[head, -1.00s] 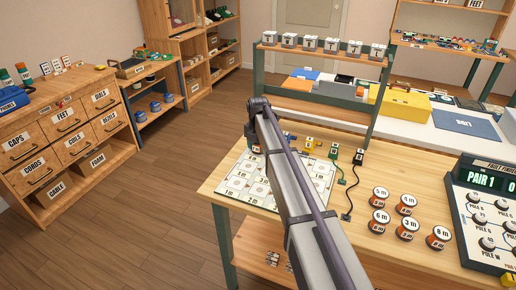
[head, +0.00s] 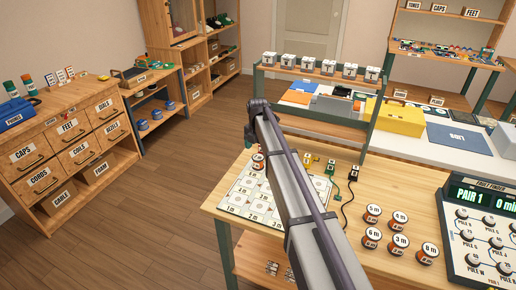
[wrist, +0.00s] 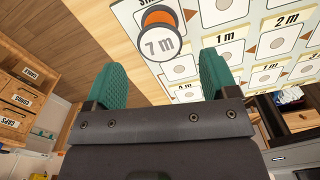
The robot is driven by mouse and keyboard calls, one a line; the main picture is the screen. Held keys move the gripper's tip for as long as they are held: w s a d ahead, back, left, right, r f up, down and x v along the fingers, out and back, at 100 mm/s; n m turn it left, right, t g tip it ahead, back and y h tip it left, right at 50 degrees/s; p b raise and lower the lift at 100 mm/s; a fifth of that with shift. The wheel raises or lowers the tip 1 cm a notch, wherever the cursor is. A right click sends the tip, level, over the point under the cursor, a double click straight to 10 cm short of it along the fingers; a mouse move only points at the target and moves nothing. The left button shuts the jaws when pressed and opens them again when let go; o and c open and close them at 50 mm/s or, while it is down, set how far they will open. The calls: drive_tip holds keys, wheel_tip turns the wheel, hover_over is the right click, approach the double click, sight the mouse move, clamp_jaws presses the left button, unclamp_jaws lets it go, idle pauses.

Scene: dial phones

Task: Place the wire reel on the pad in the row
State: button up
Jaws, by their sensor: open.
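A wire reel (wrist: 160,37) with an orange rim and a white top reading "7 m" sits at the corner of the printed board, over a cell whose label is partly covered. In the head view the reel (head: 258,162) shows beside my arm. The board (head: 234,205) has rows of pale pads with round marks and metre labels. My gripper (wrist: 162,62) has green fingers spread wide and empty. In the wrist view the reel appears beyond the fingertips, between their lines, with no finger touching it. In the head view my arm hides part of the board.
Several other wire reels (head: 400,241) stand on the wooden table right of my arm. A fault finder box (head: 482,225) is at the right edge. Small coloured plugs with cords (head: 330,166) lie behind the board. A shelf with white boxes (head: 328,67) stands behind the table.

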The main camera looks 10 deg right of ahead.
sight(258, 157)
wheel_tip(258, 157, up, 5)
drive_tip(key=p, duration=0.2)
drive_tip(key=shift+f+p, duration=0.15)
drive_tip(key=shift+p, duration=0.15)
drive_tip(key=s+m, duration=2.7)
drive_tip(key=s, duration=0.8)
drive_tip(key=shift+s, duration=0.4)
